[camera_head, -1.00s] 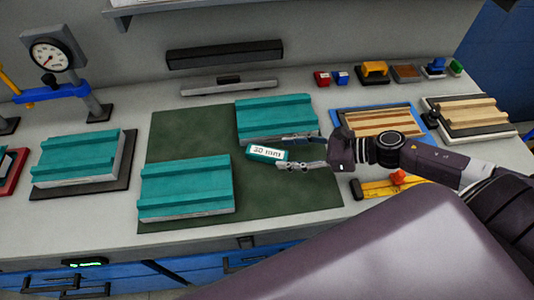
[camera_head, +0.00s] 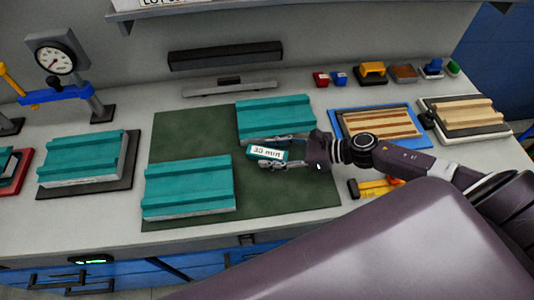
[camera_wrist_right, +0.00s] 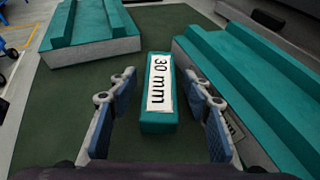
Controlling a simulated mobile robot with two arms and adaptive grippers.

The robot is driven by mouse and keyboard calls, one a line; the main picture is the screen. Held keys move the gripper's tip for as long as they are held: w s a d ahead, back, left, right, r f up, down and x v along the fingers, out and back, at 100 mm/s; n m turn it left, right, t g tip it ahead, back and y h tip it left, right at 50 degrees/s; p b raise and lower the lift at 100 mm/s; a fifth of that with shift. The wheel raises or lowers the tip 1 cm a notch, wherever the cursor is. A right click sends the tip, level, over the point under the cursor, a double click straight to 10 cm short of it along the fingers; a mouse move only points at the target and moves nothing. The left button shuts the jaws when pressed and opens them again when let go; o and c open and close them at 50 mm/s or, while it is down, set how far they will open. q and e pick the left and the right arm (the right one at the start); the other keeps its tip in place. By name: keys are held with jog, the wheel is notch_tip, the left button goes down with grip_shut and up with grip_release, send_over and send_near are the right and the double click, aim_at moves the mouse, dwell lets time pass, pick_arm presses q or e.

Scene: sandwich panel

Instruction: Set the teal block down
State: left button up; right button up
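The teal block (camera_head: 267,153) with a white "30 mm" label lies on the dark green mat (camera_head: 190,128), between two larger teal-topped panels. One panel (camera_head: 275,118) is behind it and the other (camera_head: 188,187) is to its front left. My right gripper (camera_head: 258,154) reaches in from the right, with its fingers on either side of the block. In the right wrist view the block (camera_wrist_right: 159,95) sits between the open fingers (camera_wrist_right: 160,88), with a visible gap on each side. My left gripper is not in view.
Another teal-topped panel (camera_head: 82,157) lies on a dark plate at the left, near a dial gauge (camera_head: 55,60). A blue tray (camera_head: 335,125) with wooden strips and a yellow tool (camera_head: 373,188) lie to the right. The mat's front right part is clear.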

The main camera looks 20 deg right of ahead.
grip_shut()
jog(key=shift+r, duration=0.1)
